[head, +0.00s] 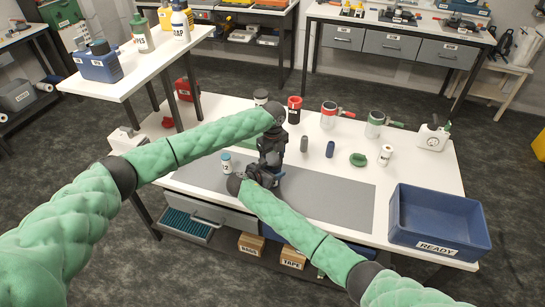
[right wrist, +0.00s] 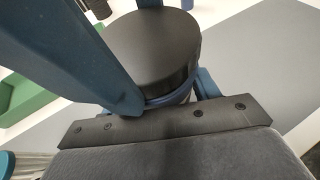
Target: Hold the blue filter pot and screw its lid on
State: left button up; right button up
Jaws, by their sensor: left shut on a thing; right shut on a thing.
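In the right wrist view a round black lid (right wrist: 155,45) sits on the blue filter pot (right wrist: 178,97), of which only a narrow blue rim shows below it. A blue finger of my left gripper (head: 271,158) slants down across the lid's near side, and another blue piece shows behind it. My left gripper comes from above and seems shut on the lid. My right gripper (head: 262,177) comes in low from the right and seems shut on the pot's body. In the head view the grippers meet over the grey mat (head: 335,200) and hide the pot. How far the lid is screwed on cannot be told.
A small white bottle (head: 226,164) with a blue cap stands close left of the grippers. Several jars and small cylinders stand behind, with a green lid (head: 358,159). A blue READY crate (head: 440,223) stands at the right. The mat's right part is clear.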

pick_arm(q)
jog(key=shift+s+a+f, duration=0.1)
jog(key=shift+s+f, duration=0.2)
jog(key=shift+f, duration=0.2)
jog(key=shift+s+a+f, duration=0.1)
jog(key=shift+s+f, duration=0.15)
jog(key=shift+f, duration=0.25)
pick_arm(e)
jog(key=shift+w+d+r, duration=0.25)
jog(key=shift+w+r, duration=0.2)
jog(key=shift+r, duration=0.25)
pick_arm(q)
jog(key=shift+a+f, duration=0.1)
jog(key=shift+f, duration=0.15)
pick_arm(e)
jog(key=shift+s+a, duration=0.1)
jog(key=shift+a, duration=0.05)
pick_arm(q)
jog(key=o, duration=0.6)
jog(key=shift+r, duration=1.9)
pick_arm(e)
jog(key=shift+f, duration=0.1)
pick_arm(q)
jog(key=shift+d+r, duration=0.25)
jog(key=shift+r, duration=0.1)
pick_arm(e)
jog(key=shift+f, duration=0.15)
